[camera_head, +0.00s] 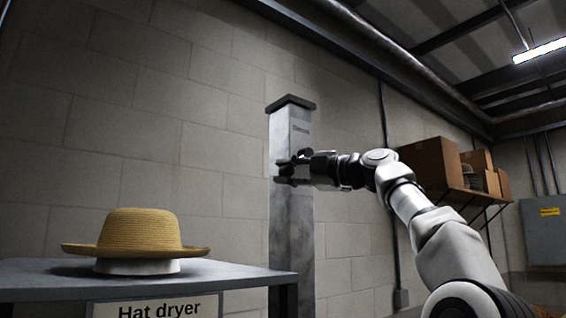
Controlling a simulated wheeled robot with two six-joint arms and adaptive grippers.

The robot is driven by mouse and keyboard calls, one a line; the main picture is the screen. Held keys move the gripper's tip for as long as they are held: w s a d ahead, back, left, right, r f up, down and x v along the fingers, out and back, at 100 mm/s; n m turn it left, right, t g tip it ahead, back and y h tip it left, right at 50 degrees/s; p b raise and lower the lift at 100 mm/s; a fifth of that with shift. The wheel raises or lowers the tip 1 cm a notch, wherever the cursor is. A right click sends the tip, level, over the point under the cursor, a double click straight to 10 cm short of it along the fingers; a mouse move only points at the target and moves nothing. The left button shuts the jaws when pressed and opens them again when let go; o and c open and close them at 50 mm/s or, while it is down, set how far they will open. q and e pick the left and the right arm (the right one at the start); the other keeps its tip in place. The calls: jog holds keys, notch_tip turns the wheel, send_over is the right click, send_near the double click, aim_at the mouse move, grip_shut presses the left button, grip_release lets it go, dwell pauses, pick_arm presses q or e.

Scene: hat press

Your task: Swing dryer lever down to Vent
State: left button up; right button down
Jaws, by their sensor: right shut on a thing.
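A tall grey metal post (291,225) with a dark cap stands in the middle of the head view, with a small label near its top that is too small to read. My right gripper (290,168) is at the post's upper part, below that label, and is shut on a dark part there, which I take to be the lever. The fingers and the dimness hide most of that part. A sign reading "Hat dryer" (158,308) is on the front of the grey table at the left. My left gripper is not in view.
A straw hat (138,232) rests on a white stand (137,267) on the grey table (235,277), left of the post. Cardboard boxes (430,162) sit on a wall shelf (468,194) behind my right arm. A grey electrical box (545,233) is at the far right.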

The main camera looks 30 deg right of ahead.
jog(key=shift+d+f+n+g, duration=0.3)
jog(key=shift+d+f+n, duration=0.1)
jog(key=shift+n, duration=0.2)
jog(key=shift+a, duration=0.1)
jog(key=c, duration=0.9)
grip_release()
jog(key=shift+w, duration=0.15)
jog(key=shift+s+d, duration=0.4)
jog(key=shift+s, duration=0.2)
jog(key=v, duration=0.6)
jog(key=shift+a+f, duration=0.1)
jog(key=shift+f, duration=0.05)
jog(key=shift+s, duration=0.15)
